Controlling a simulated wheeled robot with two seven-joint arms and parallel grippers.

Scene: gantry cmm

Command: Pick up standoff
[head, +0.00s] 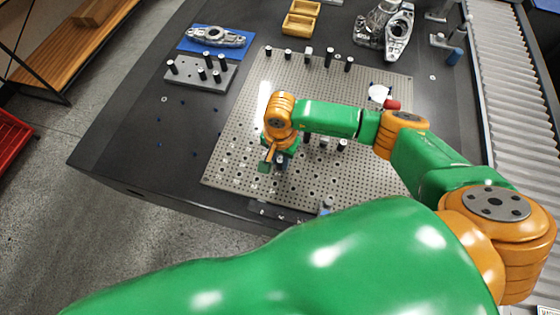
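Several standoffs, small dark cylinders with light tops, stand upright on a perforated metal plate (232,165). One row runs along the plate's far edge, including a taller dark standoff (329,57) and another standoff (349,64) to its right. More stand near the plate's middle, such as a standoff (341,146) just below my forearm. My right gripper (273,161) points down over the plate's near left part. A small dark cylinder with a light top (280,160) is at its fingertips; I cannot tell whether the fingers touch it or are closed. My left gripper is not in view.
A grey block (190,77) with several black pegs and a blue mat (192,46) with a metal part lie at the back left. Wooden trays (300,22) and a metal casting (399,32) stand behind. A red cylinder (392,105) is near my elbow. Rollers (505,95) run along the right.

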